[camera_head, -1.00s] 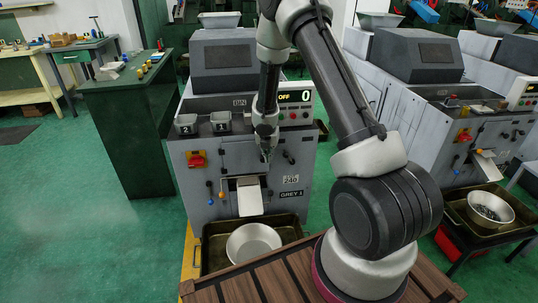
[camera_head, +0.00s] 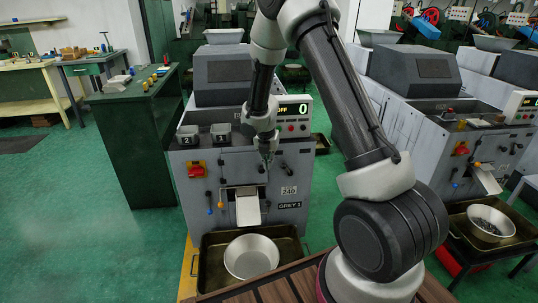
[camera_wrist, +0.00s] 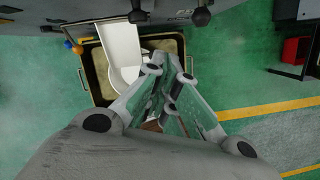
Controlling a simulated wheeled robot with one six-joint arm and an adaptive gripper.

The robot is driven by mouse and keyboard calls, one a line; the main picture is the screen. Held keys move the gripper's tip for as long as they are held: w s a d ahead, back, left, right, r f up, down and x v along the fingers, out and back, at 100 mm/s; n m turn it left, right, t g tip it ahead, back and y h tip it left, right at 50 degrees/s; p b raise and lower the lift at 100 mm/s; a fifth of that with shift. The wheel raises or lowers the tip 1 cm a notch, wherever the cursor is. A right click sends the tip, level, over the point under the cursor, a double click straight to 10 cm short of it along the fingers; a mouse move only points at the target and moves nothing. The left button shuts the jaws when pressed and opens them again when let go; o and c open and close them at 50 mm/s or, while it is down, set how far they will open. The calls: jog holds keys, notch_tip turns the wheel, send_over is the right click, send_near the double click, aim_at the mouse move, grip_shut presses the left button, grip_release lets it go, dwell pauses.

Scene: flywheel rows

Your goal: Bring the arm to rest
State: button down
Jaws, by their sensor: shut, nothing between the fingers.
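My gripper (camera_head: 267,158) hangs fingers down in front of the grey machine marked GREY 1 (camera_head: 290,168), just above and right of its white chute (camera_head: 248,208). In the wrist view my gripper (camera_wrist: 165,80) has its fingers together, with nothing between them. Below them, the chute (camera_wrist: 118,45) and part of a tray (camera_wrist: 97,75) show. My arm bends up and over from the front right in the head view. I cannot tell whether the fingertips touch the machine front.
A metal bowl (camera_head: 251,257) stands in a dark tray (camera_head: 214,262) under the chute. Levers and a red switch (camera_head: 196,171) stick out of the machine front. A green cabinet (camera_head: 138,150) is at left, with open green floor before it. Another machine (camera_head: 425,130) stands at right.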

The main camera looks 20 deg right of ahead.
jog(key=s+d+r+m+t, duration=0.1)
jog(key=s+r+m, duration=1.3)
jog(key=s, duration=0.3)
jog(key=s+d+r+m+t+y, duration=0.1)
jog(key=s+d+r+m, duration=0.1)
jog(key=s+r+m, duration=1.2)
jog(key=s+r, duration=0.2)
jog(key=s, duration=0.2)
jog(key=shift+s+d+r+m+y, duration=0.2)
jog(key=shift+s+r+m+y, duration=0.1)
jog(key=shift+s, duration=0.05)
jog(key=c, duration=2.2)
grip_release()
